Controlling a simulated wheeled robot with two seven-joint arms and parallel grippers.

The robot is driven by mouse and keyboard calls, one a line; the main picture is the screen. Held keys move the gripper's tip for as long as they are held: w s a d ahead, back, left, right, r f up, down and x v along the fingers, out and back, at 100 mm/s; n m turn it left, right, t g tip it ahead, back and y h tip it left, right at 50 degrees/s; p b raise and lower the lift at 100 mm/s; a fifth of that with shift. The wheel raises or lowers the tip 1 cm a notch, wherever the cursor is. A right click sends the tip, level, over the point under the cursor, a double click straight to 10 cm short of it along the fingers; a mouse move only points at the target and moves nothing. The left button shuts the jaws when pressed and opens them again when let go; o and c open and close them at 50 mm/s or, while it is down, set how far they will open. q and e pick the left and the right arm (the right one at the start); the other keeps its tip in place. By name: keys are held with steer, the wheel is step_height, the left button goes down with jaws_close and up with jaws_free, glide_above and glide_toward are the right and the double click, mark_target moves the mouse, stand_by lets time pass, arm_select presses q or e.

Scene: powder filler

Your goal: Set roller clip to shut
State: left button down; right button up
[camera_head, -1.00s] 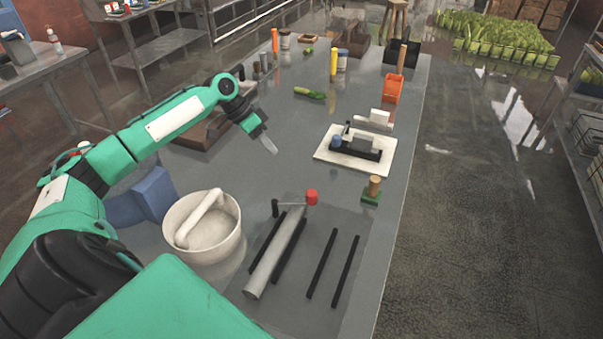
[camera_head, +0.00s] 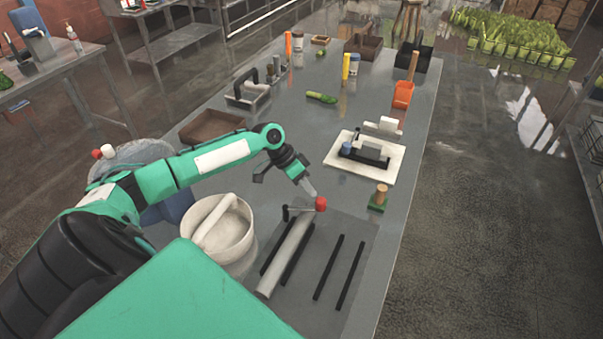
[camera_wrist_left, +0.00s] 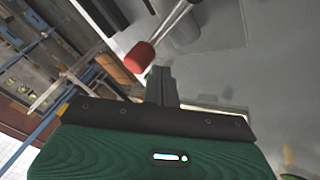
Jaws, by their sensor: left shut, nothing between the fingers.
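The roller clip (camera_head: 291,250) is a long pale grey roller lying on a darker plate on the table. At its far end is a thin lever with a red knob (camera_head: 320,203). In the left wrist view the red knob (camera_wrist_left: 140,57) is close beside the fingers, on a pale rod. My left gripper (camera_head: 309,189) is shut and empty, just behind and left of the knob. Its closed fingers (camera_wrist_left: 161,84) appear near the knob in the wrist view; whether they touch it I cannot tell. My right gripper is not in view.
A white bucket (camera_head: 238,257) with a thick handle stands left of the roller. Two black bars (camera_head: 340,272) lie to its right. A green block with a wooden peg (camera_head: 380,195) and a white tray (camera_head: 390,173) stand farther back on the right.

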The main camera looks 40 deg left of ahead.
mark_target(311, 208)
arm_select(q)
steer(key=shift+s+d, duration=0.15)
steer(key=shift+d, duration=0.15)
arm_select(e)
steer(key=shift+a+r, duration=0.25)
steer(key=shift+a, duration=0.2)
arm_select(q)
steer(key=shift+s+d+f+m+g+b, duration=0.1)
steer(key=shift+s+d+m+g+b, duration=0.2)
steer(key=shift+d+m+g+b, duration=0.5)
steer(key=shift+s+d+m+g, duration=0.2)
steer(key=shift+s+m+g, duration=0.15)
steer(key=shift+m, duration=0.45)
steer(key=shift+s+d+m+g, duration=0.2)
steer(key=shift+s+m+g, duration=0.15)
steer(key=shift+m, duration=0.45)
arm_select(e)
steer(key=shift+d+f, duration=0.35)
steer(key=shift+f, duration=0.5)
arm_select(q)
steer(key=shift+a, duration=0.1)
